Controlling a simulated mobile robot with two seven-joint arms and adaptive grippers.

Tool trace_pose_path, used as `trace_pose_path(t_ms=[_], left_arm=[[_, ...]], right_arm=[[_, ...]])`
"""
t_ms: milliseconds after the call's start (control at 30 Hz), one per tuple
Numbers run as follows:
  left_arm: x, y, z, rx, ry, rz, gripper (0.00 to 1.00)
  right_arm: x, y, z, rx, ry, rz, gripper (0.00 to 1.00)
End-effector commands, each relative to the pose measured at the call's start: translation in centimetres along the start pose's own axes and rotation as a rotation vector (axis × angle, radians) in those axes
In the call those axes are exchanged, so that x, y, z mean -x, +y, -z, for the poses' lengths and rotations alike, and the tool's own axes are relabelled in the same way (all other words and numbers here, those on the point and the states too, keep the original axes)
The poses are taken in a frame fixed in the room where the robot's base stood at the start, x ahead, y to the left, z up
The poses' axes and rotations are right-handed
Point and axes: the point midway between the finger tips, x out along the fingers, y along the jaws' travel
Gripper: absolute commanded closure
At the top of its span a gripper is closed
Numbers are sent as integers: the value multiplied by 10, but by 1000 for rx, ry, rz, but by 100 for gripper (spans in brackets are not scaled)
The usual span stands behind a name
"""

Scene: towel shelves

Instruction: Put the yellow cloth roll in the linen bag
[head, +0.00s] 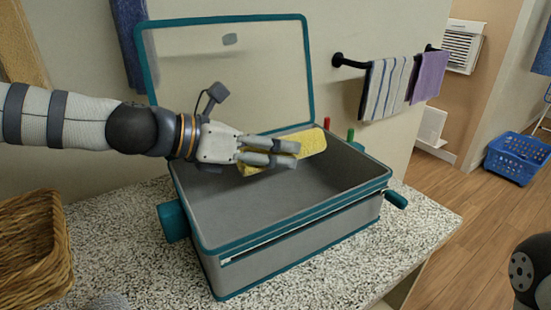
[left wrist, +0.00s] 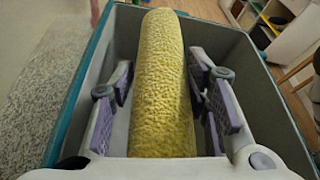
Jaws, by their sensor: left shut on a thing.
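The yellow cloth roll (head: 308,141) is held by my left gripper (head: 290,153), over the rear part of an open grey container (head: 300,255) with teal trim. In the left wrist view the roll (left wrist: 163,75) lies lengthwise between the purple-padded fingers of the gripper (left wrist: 165,105), with the container's grey wall (left wrist: 235,50) around it. I cannot tell how far the roll is below the rim. The container floor that shows is bare. Nothing else looks like a linen bag; I cannot tell whether this container is it. My right gripper is not in view.
The container's clear, teal-edged lid (head: 225,75) stands open behind it. The container is on a speckled counter (head: 130,215), with a wicker basket (head: 32,250) at left. Towels (head: 385,88) hang on a wall bar. A blue basket (head: 515,157) stands on the floor.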

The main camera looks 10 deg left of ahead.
Motion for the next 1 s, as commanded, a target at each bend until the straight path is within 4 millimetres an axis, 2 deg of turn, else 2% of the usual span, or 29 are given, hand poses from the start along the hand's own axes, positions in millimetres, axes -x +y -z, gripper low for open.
trace_pose_path(t_ms=[33, 267, 733, 767, 800, 1000], left_arm=[[-8, 5, 18, 13, 9, 1, 85], [-5, 3, 13, 2, 1, -1, 85], [-10, 6, 24, 3, 2, -2, 85], [-10, 6, 24, 3, 2, -2, 55], [-10, 6, 24, 2, 2, -2, 49], [-10, 6, 24, 2, 2, -2, 49]], right_arm=[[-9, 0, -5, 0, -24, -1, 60], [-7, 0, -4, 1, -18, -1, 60], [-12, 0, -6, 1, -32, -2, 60], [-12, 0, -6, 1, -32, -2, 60], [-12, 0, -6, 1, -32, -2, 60], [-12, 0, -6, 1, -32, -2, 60]])
